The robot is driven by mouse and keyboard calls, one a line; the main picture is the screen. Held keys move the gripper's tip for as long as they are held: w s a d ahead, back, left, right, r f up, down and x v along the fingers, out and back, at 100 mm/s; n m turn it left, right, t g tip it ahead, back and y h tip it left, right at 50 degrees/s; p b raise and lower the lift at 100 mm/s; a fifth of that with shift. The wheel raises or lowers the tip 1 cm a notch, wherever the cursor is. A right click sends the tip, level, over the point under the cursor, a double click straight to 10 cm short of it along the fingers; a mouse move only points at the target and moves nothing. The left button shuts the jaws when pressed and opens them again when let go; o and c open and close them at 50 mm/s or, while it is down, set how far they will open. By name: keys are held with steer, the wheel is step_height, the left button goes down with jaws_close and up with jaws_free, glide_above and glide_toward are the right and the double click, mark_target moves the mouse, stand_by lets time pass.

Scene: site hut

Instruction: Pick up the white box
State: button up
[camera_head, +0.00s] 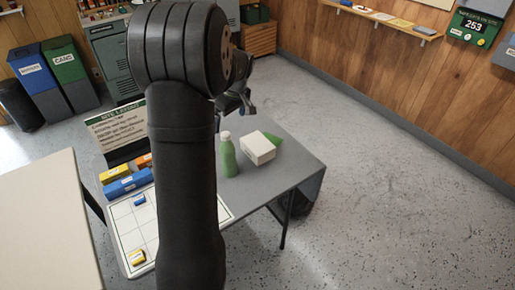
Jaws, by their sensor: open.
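The white box (257,148) sits on the grey table, right of a green bottle. It lies on or against a green piece (272,139) that shows at its right side; I cannot tell which. My gripper (247,106) is small in the view, above and behind the white box and apart from it. It looks open and empty. My own dark arm covers the middle of the table and part of the gripper.
A green bottle (228,155) with a white cap stands close left of the box. The grey table (293,163) is bare to the right. A white grid board (135,222) holds small blue and yellow pieces. Larger blue, yellow and orange blocks lie behind it, before a sign (118,128).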

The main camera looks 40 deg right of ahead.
mark_target(258, 143)
steer(key=s+d+f+m+t+h, duration=0.1)
steer(key=s+d+f+m+t, duration=0.15)
steer(key=s+d, duration=0.65)
steer(key=shift+m+g, duration=0.25)
steer(key=shift+g, duration=0.1)
steer(key=x, duration=0.4)
steer(key=w+d+x, duration=0.1)
steer(key=x, duration=0.7)
steer(key=shift+w+d+r, duration=0.15)
steer(key=shift+w+d, duration=0.15)
steer(key=shift+w, duration=0.1)
steer(key=shift+x, duration=2.8)
steer(key=shift+w, duration=0.2)
steer(key=shift+c, duration=0.4)
steer(key=shift+r, duration=0.1)
steer(key=c, duration=1.1)
